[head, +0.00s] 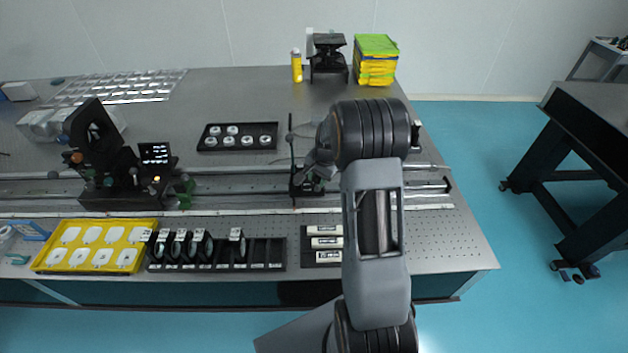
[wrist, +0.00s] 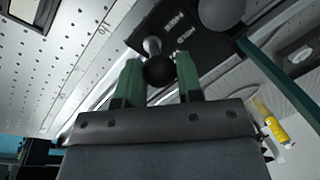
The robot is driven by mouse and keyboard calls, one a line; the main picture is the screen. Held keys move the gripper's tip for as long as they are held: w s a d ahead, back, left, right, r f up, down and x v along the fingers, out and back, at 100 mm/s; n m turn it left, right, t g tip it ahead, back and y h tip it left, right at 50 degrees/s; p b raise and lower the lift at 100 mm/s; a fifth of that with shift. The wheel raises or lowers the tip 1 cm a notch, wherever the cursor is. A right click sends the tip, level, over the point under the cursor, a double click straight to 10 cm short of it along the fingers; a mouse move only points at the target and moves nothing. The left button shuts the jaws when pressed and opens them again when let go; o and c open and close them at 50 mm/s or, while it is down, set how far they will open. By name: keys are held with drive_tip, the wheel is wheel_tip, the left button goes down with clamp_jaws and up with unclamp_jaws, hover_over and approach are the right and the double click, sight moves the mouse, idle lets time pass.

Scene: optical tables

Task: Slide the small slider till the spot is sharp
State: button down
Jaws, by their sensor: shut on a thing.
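The small slider (head: 305,186) is a dark carriage on the long rail (head: 240,188), left of my arm, with a thin upright post on it. In the wrist view, a black block with white lettering (wrist: 186,42) carries a pale stem ending in a dark round knob (wrist: 159,71). My gripper (wrist: 159,78) has its two green fingers shut on this knob, one on each side. In the head view my gripper (head: 316,172) is at the slider, partly hidden by my wrist. A small orange spot (head: 157,180) shows at the dark optical unit at left; its sharpness cannot be told.
A black tray of white rings (head: 238,137) lies behind the rail. A yellow tray (head: 40,262), a black lens rack (head: 216,266) and labelled blocks (head: 325,243) lie in front. A yellow bottle (head: 296,66) and stacked boxes (head: 375,60) stand at the back.

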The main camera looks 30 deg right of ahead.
drive_tip(key=shift+w+a, duration=0.15)
drive_tip(key=c, duration=0.8)
unclamp_jaws()
drive_tip(key=shift+a, duration=0.1)
drive_tip(key=r, duration=0.4)
drive_tip(key=s+d+r+b, duration=0.1)
drive_tip(key=r, duration=0.4)
drive_tip(key=s+r, duration=0.1)
drive_tip(key=r, duration=0.3)
drive_tip(key=shift+s+d+r, duration=0.2)
drive_tip(key=shift+r, duration=0.15)
drive_tip(key=shift+s+a+r+n+t+h, duration=0.2)
drive_tip(key=shift+s+a+r+n+t, duration=0.2)
drive_tip(key=shift+s+a+n, duration=2.4)
drive_tip(key=shift+s+a+r+n+t+h, duration=0.35)
drive_tip(key=shift+s+a+n, duration=0.8)
drive_tip(key=shift+s+a, duration=1.85)
drive_tip(key=shift+s+a+r+n+t+h, duration=0.1)
drive_tip(key=shift+s+a+r+n+t, duration=0.4)
drive_tip(key=shift+s+a+n, duration=2.45)
